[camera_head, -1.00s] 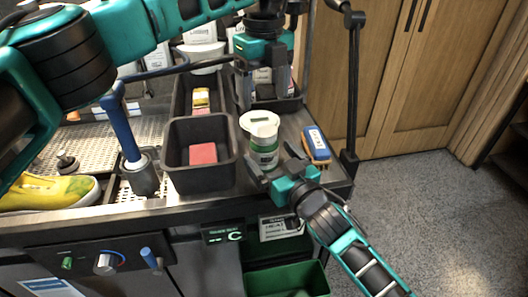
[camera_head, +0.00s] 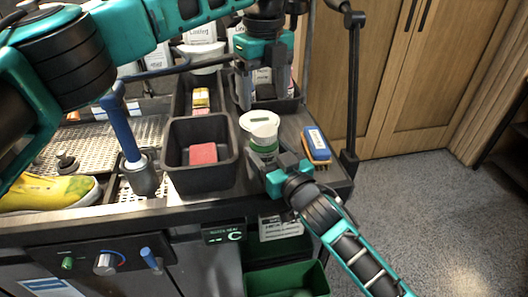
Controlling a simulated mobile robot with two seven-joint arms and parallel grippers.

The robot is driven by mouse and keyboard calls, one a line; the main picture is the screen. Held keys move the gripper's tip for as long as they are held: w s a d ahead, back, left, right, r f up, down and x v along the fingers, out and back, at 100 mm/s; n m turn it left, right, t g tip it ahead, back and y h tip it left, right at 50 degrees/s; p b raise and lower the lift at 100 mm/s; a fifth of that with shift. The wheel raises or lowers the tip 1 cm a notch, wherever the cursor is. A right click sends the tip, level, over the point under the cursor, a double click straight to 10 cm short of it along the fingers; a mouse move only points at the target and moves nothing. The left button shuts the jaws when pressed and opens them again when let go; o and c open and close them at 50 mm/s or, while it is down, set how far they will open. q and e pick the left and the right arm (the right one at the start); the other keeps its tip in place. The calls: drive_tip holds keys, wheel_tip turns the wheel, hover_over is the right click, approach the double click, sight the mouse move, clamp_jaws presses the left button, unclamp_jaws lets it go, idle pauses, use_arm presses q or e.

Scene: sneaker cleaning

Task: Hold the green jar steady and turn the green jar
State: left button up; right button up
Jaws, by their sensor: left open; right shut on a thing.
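The green jar (camera_head: 264,145) stands upright near the right end of the counter. It is white with a green label and has a wide white lid (camera_head: 261,121). My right gripper (camera_head: 264,167) comes in from the lower right and is shut on the jar's lower body, hiding most of the label. My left gripper (camera_head: 264,97) hangs pointing down just behind and above the lid. Its fingers are apart, with nothing held between them, and it is not touching the lid.
A blue brush (camera_head: 316,143) lies right of the jar. A black bin with a red block (camera_head: 203,153) stands to its left. More bins and bottles are behind. A thin black post (camera_head: 351,90) rises at the right corner. A yellow-green shoe (camera_head: 48,192) is far left.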

sight(264, 129)
clamp_jaws()
use_arm(q)
drive_tip(key=m, duration=1.1)
drive_tip(key=shift+m, duration=0.3)
drive_tip(key=m, duration=0.3)
drive_tip(key=shift+m, duration=0.4)
drive_tip(key=m, duration=0.3)
drive_tip(key=shift+m, duration=0.4)
drive_tip(key=m, duration=0.3)
drive_tip(key=shift+m, duration=0.3)
drive_tip(key=m, duration=0.3)
drive_tip(key=shift+m, duration=0.4)
drive_tip(key=m, duration=0.3)
drive_tip(key=shift+m, duration=0.4)
drive_tip(key=m, duration=0.5)
drive_tip(key=shift+m, duration=0.3)
drive_tip(key=m, duration=0.8)
drive_tip(key=shift+m, duration=0.4)
drive_tip(key=shift+f, duration=4)
